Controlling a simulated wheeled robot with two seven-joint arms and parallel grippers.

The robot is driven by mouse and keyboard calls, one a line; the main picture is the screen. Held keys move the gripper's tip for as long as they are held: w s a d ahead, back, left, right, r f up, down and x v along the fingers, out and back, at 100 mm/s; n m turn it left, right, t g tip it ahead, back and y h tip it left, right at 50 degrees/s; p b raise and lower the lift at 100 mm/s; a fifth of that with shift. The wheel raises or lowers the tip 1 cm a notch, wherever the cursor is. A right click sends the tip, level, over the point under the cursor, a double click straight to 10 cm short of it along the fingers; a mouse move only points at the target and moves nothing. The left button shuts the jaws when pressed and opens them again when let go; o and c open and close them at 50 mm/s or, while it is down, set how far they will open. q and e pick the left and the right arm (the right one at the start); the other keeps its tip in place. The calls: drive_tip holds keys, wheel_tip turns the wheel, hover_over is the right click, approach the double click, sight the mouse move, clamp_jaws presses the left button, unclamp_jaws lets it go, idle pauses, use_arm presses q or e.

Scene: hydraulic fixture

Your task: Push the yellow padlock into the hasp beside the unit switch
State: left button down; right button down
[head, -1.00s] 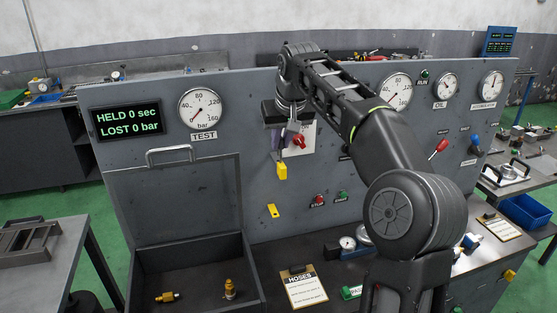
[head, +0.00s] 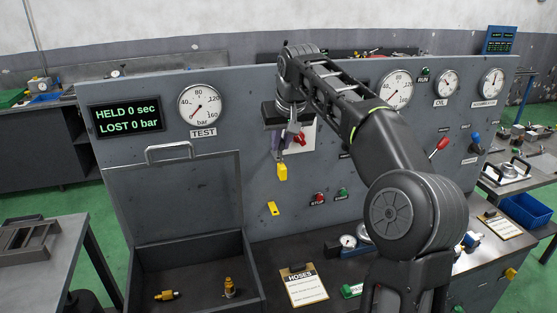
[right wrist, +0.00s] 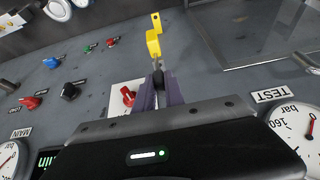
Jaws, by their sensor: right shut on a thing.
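My right gripper (head: 278,141) points down in front of the upright grey panel. Its purple fingers are shut on a dark upper part of the yellow padlock (head: 282,172), whose yellow body hangs just below the fingertips. In the right wrist view the padlock (right wrist: 153,43) extends beyond the fingers (right wrist: 160,92). The red unit switch (head: 300,139) on its white plate is just right of the fingers. A yellow tab (head: 273,208) with a dark hole is on the panel lower down, apart from the padlock. My left gripper is out of view.
The TEST gauge (head: 199,104) and green display (head: 126,119) are left of the gripper. Below stand an open grey box (head: 190,258) with brass fittings and a HOSES clipboard (head: 303,286). Red and green buttons (head: 330,197) are lower right. My right arm covers part of the panel.

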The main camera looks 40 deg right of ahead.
sight(282, 149)
drive_tip(key=shift+f+b, duration=1.2)
drive_tip(key=shift+f, duration=0.5)
idle(0.3)
drive_tip(key=c, duration=1.3)
unclamp_jaws()
drive_tip(key=shift+c, duration=0.2)
drive_tip(key=shift+r, duration=0.15)
drive_tip(key=v, duration=0.7)
drive_tip(key=shift+s, duration=0.2)
drive_tip(key=shift+a+r, duration=0.1)
drive_tip(key=shift+r, duration=0.05)
